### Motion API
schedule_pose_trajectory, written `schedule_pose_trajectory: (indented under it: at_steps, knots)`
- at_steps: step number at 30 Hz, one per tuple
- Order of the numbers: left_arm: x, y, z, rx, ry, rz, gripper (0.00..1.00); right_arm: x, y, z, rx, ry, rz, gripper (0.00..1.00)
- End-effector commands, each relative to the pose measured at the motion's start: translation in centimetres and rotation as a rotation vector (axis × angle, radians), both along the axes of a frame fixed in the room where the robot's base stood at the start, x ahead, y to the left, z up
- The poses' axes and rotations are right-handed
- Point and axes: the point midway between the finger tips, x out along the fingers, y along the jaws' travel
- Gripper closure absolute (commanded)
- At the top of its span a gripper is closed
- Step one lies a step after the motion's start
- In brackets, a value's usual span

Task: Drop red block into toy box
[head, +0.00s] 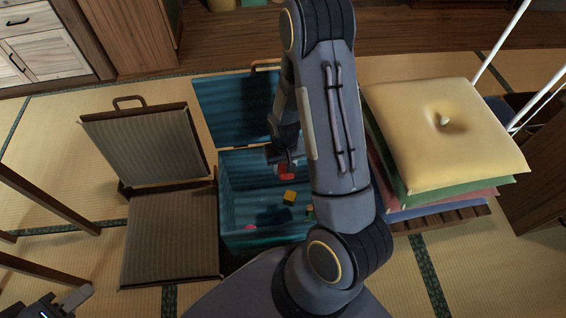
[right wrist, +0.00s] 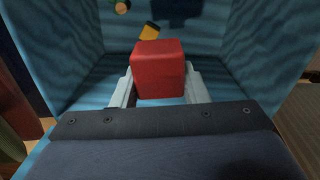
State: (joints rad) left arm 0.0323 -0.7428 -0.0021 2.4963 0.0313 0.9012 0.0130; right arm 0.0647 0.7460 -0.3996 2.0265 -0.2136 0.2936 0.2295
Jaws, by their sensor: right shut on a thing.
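The red block (head: 286,172) is held by my right gripper (head: 284,163) above the open blue toy box (head: 237,204). In the right wrist view the red block (right wrist: 159,70) sits between the two pale fingers of the right gripper (right wrist: 159,88), with the blue box walls (right wrist: 68,50) around it. The box's blue lid (head: 232,108) stands raised at the back. Part of the box's right side is hidden behind my right arm. My left gripper (head: 72,299) shows only in part at the bottom left corner; its fingers are not clear.
Inside the box lie a yellow block (head: 289,196), a dark blue block (head: 273,216) and a pink piece (head: 249,227). A legless floor chair (head: 172,236) stands left of the box. Stacked cushions (head: 440,130) stand to the right. Wooden legs (head: 45,200) are at the left.

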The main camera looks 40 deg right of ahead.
Motion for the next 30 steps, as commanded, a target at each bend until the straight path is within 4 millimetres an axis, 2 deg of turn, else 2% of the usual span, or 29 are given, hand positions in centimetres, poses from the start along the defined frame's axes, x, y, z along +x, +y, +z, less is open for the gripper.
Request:
schedule_pose_trajectory:
  at_steps: [1, 6, 16, 17, 22, 30]
  knots:
    - [0.0, 0.0, -1.1, 0.0, 0.0, 0.0, 0.64, 0.0, 0.0, -1.2, 0.0, 0.001, 0.0, 0.82]
    - [0.0, 0.0, -2.4, 0.0, 0.0, 0.0, 0.64, 0.0, 0.0, -2.9, 0.0, -0.001, 0.001, 0.82]
    - [0.0, 0.0, -2.5, 0.0, 0.0, 0.0, 0.64, 0.1, 0.0, -3.1, 0.0, -0.001, 0.001, 0.82]
    - [0.0, 0.0, -2.5, 0.0, 0.0, 0.0, 0.64, 0.1, 0.0, -3.1, 0.0, -0.001, 0.001, 0.58]
    - [0.0, 0.0, -2.5, 0.0, 0.0, 0.0, 0.64, 0.0, 0.0, -3.1, 0.0, -0.001, 0.001, 0.36]
    - [0.0, 0.0, -2.5, 0.0, 0.0, 0.0, 0.64, 0.0, 0.0, -3.0, 0.0, -0.001, 0.001, 0.34]
